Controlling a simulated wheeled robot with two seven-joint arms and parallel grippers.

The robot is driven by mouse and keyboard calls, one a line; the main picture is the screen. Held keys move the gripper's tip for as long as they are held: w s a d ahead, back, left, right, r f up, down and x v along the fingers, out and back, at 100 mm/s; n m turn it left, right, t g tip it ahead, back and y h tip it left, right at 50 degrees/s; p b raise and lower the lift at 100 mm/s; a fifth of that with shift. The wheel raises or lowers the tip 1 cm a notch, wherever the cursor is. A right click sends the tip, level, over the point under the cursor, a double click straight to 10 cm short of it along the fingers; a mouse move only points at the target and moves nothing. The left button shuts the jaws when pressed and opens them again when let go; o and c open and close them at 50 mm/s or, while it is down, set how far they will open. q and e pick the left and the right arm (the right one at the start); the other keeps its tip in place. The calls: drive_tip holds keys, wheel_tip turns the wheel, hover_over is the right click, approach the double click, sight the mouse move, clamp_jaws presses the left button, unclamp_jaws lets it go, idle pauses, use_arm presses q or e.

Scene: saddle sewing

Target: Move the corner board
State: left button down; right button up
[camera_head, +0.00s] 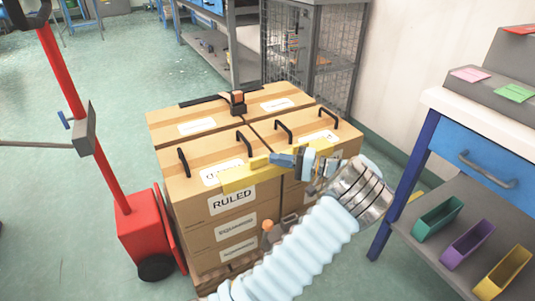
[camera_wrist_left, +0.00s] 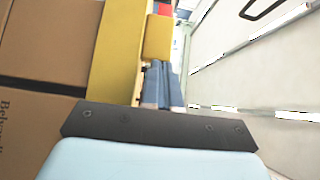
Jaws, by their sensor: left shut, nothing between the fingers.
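The yellow corner board (camera_head: 240,178) lies along the near top edge of the stacked cardboard boxes (camera_head: 232,222). It also shows in the left wrist view (camera_wrist_left: 112,52), running lengthwise beside the boxes (camera_wrist_left: 45,45). My left gripper (camera_head: 282,160) is at the board's upper side, toward its right part. Its blue fingers (camera_wrist_left: 162,85) are shut with nothing between them, close beside the board. Whether they touch it I cannot tell. A yellow block-like piece (camera_wrist_left: 157,38) shows just beyond the fingertips. My right gripper is not in view.
Black handles (camera_head: 245,142) stand up from the box tops. A dark strap device with an orange part (camera_head: 238,102) lies on top. A red cart (camera_head: 142,232) stands left. A workbench (camera_head: 485,130) with coloured bins (camera_head: 437,217) stands right. Open floor lies at far left.

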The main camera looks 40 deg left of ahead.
use_arm(q)
drive_tip(key=shift+w+d, duration=0.1)
drive_tip(key=shift+w, duration=0.25)
drive_tip(key=r, duration=0.5)
drive_tip(key=shift+s+r, duration=0.15)
drive_tip(key=shift+s, duration=0.1)
drive_tip(key=s+a, duration=0.4)
drive_tip(key=s, duration=0.5)
drive_tip(key=s+a, duration=0.4)
drive_tip(key=s, duration=0.5)
drive_tip(key=shift+s+f, duration=0.2)
drive_tip(key=shift+s, duration=0.15)
drive_tip(key=shift+d, duration=0.1)
